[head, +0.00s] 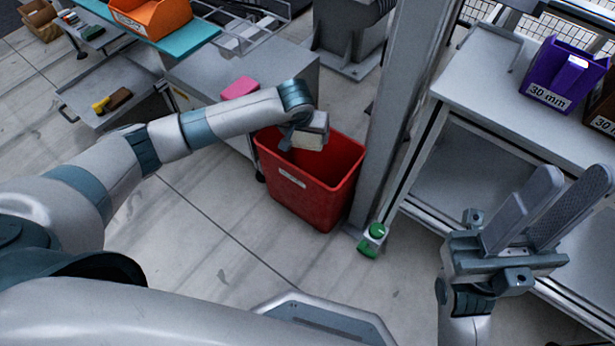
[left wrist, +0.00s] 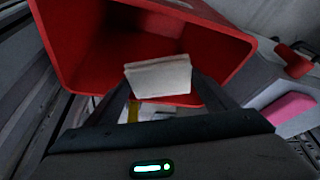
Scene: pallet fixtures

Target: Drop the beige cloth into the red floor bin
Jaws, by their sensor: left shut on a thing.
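The red floor bin (head: 315,190) stands on the floor in the middle of the head view, with a white label on its front. My left gripper (head: 306,135) is over the bin's opening and is shut on the beige cloth (head: 307,143). In the left wrist view the beige cloth (left wrist: 158,78) shows between the fingertips, with the red bin's (left wrist: 225,45) open mouth around it. Whether the cloth is below the rim is hard to tell. My right gripper (head: 545,205) is at the right, fingers apart, and holds nothing that I can see.
A grey post (head: 395,110) stands right beside the bin. A pink item (head: 240,88) lies on the grey cabinet behind it. A purple bin (head: 562,75) stands on the right-hand bench.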

